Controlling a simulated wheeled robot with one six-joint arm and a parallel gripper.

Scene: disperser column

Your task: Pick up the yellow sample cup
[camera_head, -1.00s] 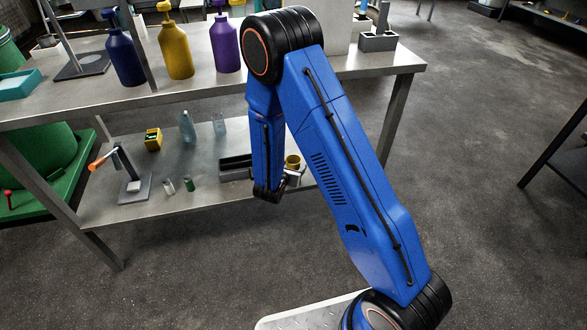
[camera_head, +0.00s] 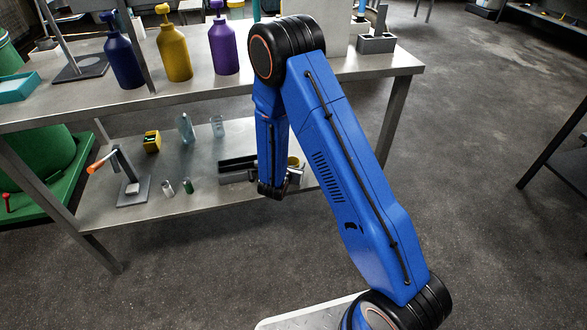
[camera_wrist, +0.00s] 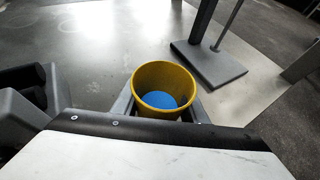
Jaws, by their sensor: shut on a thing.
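The yellow sample cup (camera_wrist: 165,83) is in the middle of the wrist view, open side up, with a blue patch inside at its bottom. My gripper (camera_wrist: 160,108) is shut on it, with a grey finger on each side of the cup. In the head view a small part of the yellow cup (camera_head: 293,161) shows beside my gripper (camera_head: 290,176), over the right part of the lower shelf. My blue arm hides most of both there. I cannot tell whether the cup touches the shelf.
A dark grey holder (camera_head: 236,171) stands close to the left of my gripper. A grey stand base (camera_wrist: 208,64) is beyond the cup. The lower shelf (camera_head: 150,209) holds several small items at left. The upper tabletop (camera_head: 200,88) with bottles lies above.

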